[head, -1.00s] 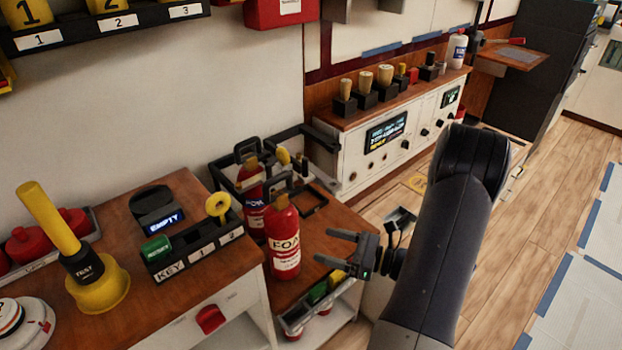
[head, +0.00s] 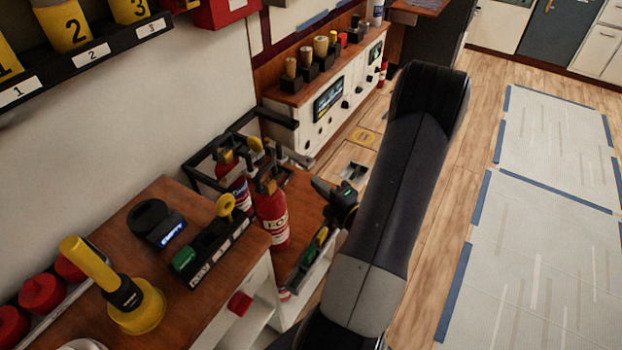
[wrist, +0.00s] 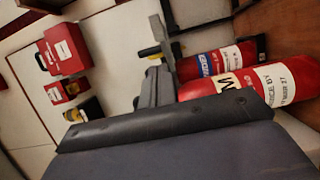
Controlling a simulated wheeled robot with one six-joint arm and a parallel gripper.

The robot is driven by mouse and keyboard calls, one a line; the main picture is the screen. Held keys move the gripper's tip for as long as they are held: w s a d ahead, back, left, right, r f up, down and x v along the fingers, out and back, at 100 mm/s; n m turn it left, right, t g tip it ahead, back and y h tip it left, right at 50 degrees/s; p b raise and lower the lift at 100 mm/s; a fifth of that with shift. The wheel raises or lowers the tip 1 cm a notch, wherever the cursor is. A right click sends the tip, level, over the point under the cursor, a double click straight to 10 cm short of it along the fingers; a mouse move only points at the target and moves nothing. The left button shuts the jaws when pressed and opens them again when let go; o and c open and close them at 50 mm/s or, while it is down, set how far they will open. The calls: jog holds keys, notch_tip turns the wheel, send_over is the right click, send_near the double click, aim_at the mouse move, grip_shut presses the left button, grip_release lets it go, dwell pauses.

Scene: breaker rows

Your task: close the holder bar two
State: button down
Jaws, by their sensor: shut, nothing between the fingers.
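A black holder frame (head: 207,180) with raised bars stands around and behind two red extinguishers by the wall. I cannot tell which bar is number two. The front extinguisher (head: 273,219) stands on the low wooden shelf; the rear one (head: 233,181), with a blue mark on its label, stands behind it. Both show in the wrist view, the near one (wrist: 250,96) and the blue-labelled one (wrist: 217,60). My gripper (head: 325,190) is shut and empty, right of the front extinguisher and apart from it. My arm hides part of the area beyond it.
A wooden counter (head: 130,225) at the left holds a yellow-handled plunger-like tool (head: 137,304) and a key rack (head: 217,252). A white panel cabinet (head: 335,105) stands behind. The floor (head: 455,210) at the right is open.

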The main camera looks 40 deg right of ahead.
jog(key=p, duration=0.1)
send_near(287, 157)
jog(key=w, duration=0.5)
jog(key=shift+w+a, duration=0.1)
dwell(0.4)
